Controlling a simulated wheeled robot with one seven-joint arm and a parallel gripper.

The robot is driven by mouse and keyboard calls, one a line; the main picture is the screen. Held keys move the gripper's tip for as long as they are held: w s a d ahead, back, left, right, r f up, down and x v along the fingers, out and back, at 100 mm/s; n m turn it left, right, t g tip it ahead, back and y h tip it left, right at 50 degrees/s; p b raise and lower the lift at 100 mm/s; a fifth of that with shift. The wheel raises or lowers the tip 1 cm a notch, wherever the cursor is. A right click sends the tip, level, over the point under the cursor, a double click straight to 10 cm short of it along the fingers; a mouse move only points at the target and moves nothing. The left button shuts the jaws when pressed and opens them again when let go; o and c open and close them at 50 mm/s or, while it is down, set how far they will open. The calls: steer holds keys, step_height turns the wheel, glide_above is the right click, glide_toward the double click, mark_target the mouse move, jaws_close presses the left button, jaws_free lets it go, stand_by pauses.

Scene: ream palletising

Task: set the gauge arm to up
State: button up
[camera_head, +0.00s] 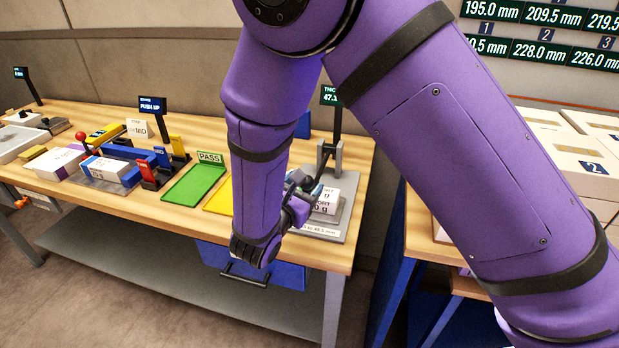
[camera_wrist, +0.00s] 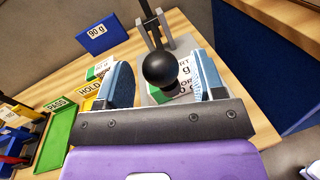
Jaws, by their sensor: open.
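The gauge (camera_head: 330,158) stands at the right end of the wooden bench. It has a grey upright bracket, which also shows in the wrist view (camera_wrist: 152,32). The gauge arm's black ball knob (camera_wrist: 160,68) appears between my fingers in the wrist view, with clear space on both sides. My gripper (camera_head: 303,198) is open, its blue-padded fingers (camera_wrist: 165,82) either side of the knob. A white labelled ream (camera_head: 327,201) lies on the grey gauge plate (camera_head: 342,222). My arm hides part of the gauge, and I cannot tell the arm's exact angle.
A green PASS tray (camera_head: 195,186) and a yellow HOLD tray (camera_wrist: 88,104) lie left of the gauge. A dark display (camera_head: 331,95) stands behind it. Further left is a blue fixture (camera_head: 130,150) with a red-knobbed lever. Stacked boxes (camera_head: 590,168) stand at the right.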

mark_target(310, 177)
steer(key=shift+x, duration=1.65)
jaws_close()
steer(key=shift+r, duration=0.1)
